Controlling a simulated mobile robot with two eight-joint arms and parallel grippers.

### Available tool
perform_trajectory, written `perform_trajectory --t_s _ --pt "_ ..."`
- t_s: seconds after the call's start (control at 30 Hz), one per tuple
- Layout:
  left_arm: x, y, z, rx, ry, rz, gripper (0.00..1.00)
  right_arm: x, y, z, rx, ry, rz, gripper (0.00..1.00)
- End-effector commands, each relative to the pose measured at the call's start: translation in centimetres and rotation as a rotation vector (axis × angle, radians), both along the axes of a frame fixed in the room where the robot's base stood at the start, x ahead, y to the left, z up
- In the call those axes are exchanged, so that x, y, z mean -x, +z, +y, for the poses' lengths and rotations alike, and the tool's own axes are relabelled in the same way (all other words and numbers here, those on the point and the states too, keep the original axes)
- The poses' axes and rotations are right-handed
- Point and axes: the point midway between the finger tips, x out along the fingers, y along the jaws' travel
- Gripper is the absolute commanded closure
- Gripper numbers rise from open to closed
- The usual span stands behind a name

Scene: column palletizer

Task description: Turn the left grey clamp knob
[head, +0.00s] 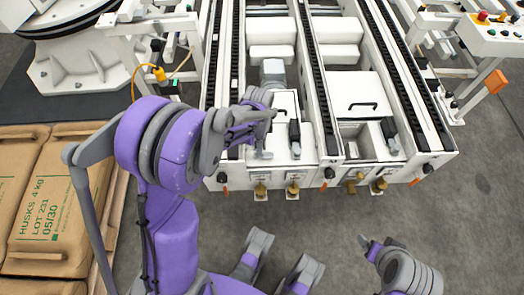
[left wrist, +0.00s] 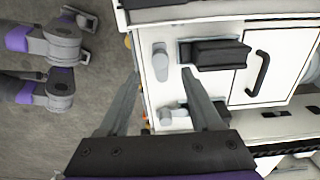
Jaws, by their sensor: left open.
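The left grey clamp knob (left wrist: 165,115) shows in the left wrist view on the white front panel, in the gap between my left gripper's fingers. My left gripper (left wrist: 160,72) is open, with one finger on each side of the knob in the picture. I cannot tell whether either finger touches it. A second grey knob (left wrist: 160,62) sits on the same panel, beside a black block. In the head view my left gripper (head: 262,135) is over the left bay's front and hides part of it. The right grey knob (head: 296,150) shows to its right.
A black bar handle (left wrist: 258,73) stands up from the white lid near the fingers. Brass fittings (head: 292,189) line the machine's front edge. Brown sacks (head: 60,190) lie at left, and a control box (head: 495,35) stands at upper right.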

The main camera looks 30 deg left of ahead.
Motion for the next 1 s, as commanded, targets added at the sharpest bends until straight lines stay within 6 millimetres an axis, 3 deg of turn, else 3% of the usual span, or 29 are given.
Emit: perform_trajectory --t_s 0.1,0.3,0.73,1.0 --pt "0.0 -2.7 0.0 0.0 0.0 0.0 0.34 -0.1 -1.0 0.0 0.0 0.0 0.004 0.2" --pt "0.0 -5.5 0.0 0.001 0.0 -0.001 0.34 -0.1 -1.9 0.0 0.0 0.0 0.006 0.2" --pt "0.0 -6.4 0.0 0.0 0.001 -0.001 0.34 -0.1 -2.1 0.0 0.0 0.0 0.007 0.2" --pt "0.0 -6.4 0.0 0.0 0.001 -0.001 0.81 -0.1 -2.1 0.0 0.0 0.0 0.007 0.2"
